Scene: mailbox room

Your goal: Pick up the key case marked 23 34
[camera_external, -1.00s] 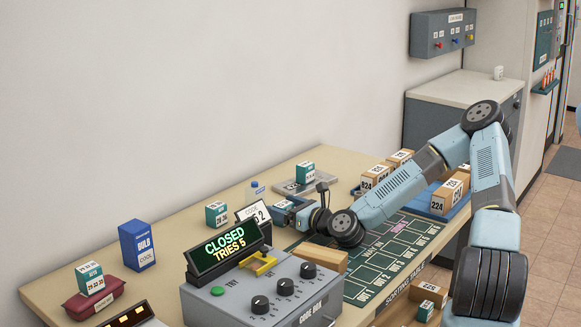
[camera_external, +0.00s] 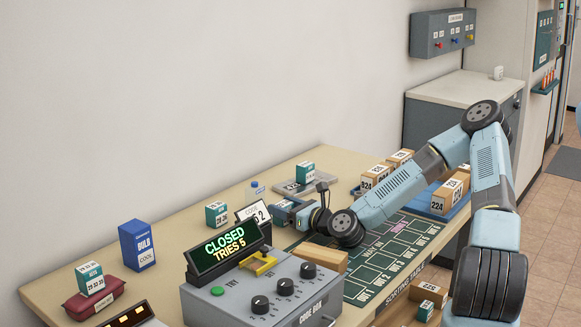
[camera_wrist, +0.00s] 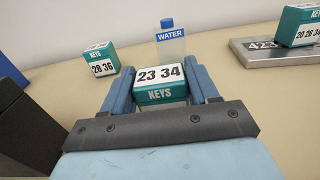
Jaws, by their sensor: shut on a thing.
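The teal and white key case marked 23 34 (camera_wrist: 160,84) sits between the two blue fingers of my gripper (camera_wrist: 162,92) in the wrist view. The fingers are shut on its sides, and its number and the word KEYS face the camera. In the external view my gripper (camera_external: 284,207) is low over the table behind the code box, beside the CODE sign. The held case cannot be made out clearly there. I cannot tell whether it still touches the table.
A water bottle (camera_wrist: 170,45) stands just beyond the held case. Key case 28 36 (camera_wrist: 102,60) is to the left. Key case 20 26 34 (camera_wrist: 298,27) is on a grey plate (camera_wrist: 262,50) at right. The code box (camera_external: 262,300) stands in front.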

